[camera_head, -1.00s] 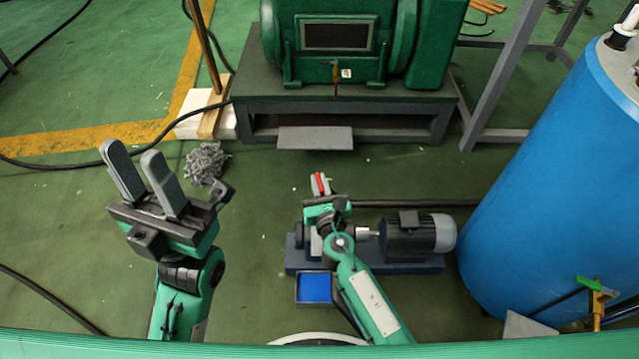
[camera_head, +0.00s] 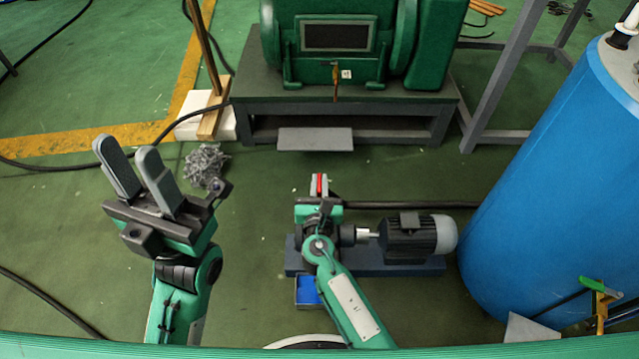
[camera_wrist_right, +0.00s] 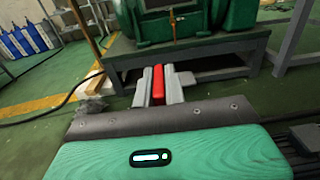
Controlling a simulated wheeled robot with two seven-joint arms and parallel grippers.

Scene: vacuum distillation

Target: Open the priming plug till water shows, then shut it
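The pump (camera_head: 400,240) stands on a dark blue base, with its black and grey motor to the right. My right gripper (camera_head: 319,184) is over its left end and hides most of that end. A red handle, seemingly the priming plug's (camera_head: 320,184), sits between its fingers. In the right wrist view the fingers of my right gripper (camera_wrist_right: 159,85) flank the red handle (camera_wrist_right: 158,83) closely on both sides. The plug's seat is hidden, and I see no water. My left gripper (camera_head: 129,163) is open and empty, raised at the left.
A blue tray (camera_head: 307,291) lies in front of the pump, partly behind my right arm. A large blue tank (camera_head: 550,190) stands at the right. A green machine (camera_head: 340,50) sits on a grey stand (camera_head: 400,110) behind. Cables cross the floor at the left.

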